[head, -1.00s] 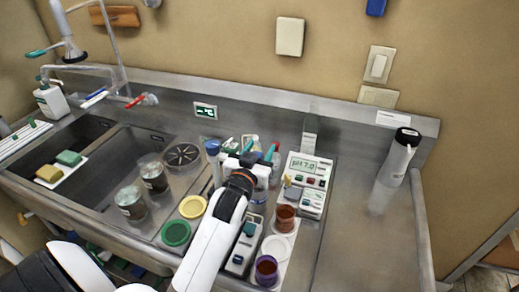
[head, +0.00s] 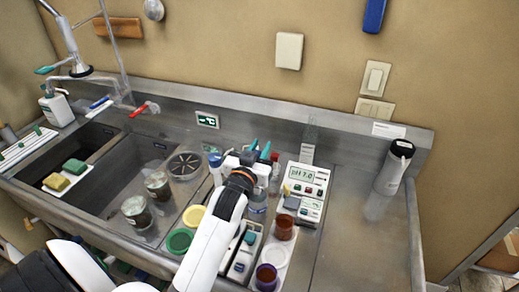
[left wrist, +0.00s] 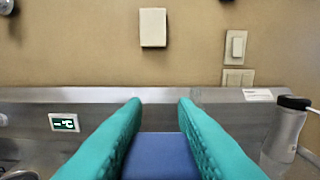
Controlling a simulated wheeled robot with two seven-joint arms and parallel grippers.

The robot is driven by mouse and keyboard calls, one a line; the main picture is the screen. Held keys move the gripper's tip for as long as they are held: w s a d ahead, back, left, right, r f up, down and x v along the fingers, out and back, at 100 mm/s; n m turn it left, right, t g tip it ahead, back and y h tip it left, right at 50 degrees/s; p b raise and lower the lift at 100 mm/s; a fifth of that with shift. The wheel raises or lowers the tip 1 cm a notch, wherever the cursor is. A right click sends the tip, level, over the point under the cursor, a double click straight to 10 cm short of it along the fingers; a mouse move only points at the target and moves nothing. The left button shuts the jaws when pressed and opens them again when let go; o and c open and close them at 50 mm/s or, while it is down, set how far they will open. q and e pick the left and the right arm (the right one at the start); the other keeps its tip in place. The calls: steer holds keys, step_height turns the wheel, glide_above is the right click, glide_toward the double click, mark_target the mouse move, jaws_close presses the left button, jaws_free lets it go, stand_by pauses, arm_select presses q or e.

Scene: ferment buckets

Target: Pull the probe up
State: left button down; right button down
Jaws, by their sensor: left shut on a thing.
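My left gripper (head: 260,150), with teal fingertips, is over the counter just left of the pH meter (head: 305,183). In the left wrist view its fingers (left wrist: 160,108) are shut on a blue block-like part (left wrist: 160,155), which seems to be the top of the probe. The rest of the probe is hidden behind the gripper in the head view, so I cannot tell how deep it sits. The meter's display reads about 7.0. My right gripper is not in view.
Amber cups (head: 284,222) stand on a pale tray right of my left arm. Yellow (head: 193,216) and green (head: 180,241) lids lie to its left, near dark jars (head: 157,186) and the sink. A bottle (head: 393,168) stands at right, with clear counter before it.

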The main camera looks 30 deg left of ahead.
arm_select(q)
steer(key=shift+r, duration=0.6)
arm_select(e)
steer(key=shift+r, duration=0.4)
arm_select(q)
steer(key=c, duration=1.2)
jaws_free()
steer(key=shift+o, duration=0.2)
steer(key=shift+f, duration=0.1)
steer(key=shift+s+f, duration=0.1)
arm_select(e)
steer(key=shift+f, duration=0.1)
arm_select(q)
steer(key=shift+s+d, duration=0.1)
steer(key=shift+s, duration=0.15)
steer(key=b+v, duration=0.4)
steer(key=v, duration=0.7)
steer(key=shift+s, duration=0.15)
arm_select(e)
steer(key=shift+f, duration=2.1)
